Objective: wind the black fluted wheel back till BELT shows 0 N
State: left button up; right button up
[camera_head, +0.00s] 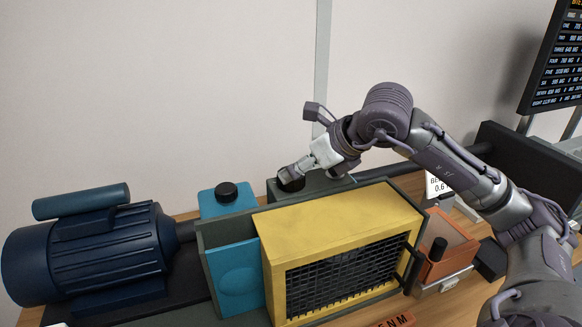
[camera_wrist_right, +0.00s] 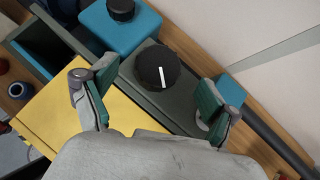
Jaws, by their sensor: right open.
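The black fluted wheel (camera_wrist_right: 158,68) sits on a dark grey-green housing, with a white line on its top face. In the head view the wheel (camera_head: 291,183) is partly hidden by my right gripper (camera_head: 288,172). In the right wrist view my right gripper (camera_wrist_right: 147,88) is open, one finger on each side of the wheel, with a gap visible on both sides. A white BELT sign (camera_head: 437,187) is partly hidden behind my right arm; "BE" and "0.6" can be read. My left gripper is not in view.
A yellow box with a black grille (camera_head: 345,225) stands in front of the wheel. A blue tank with a black cap (camera_head: 222,200) is left of it, and a dark blue motor (camera_head: 90,250) further left. An orange box (camera_head: 445,250) stands at right. A dark screen (camera_head: 560,60) is upper right.

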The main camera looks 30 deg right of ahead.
jog(key=shift+p+x, duration=0.35)
jog(key=shift+x, duration=1.9)
jog(key=shift+s, duration=0.1)
jog(key=c, duration=1.1)
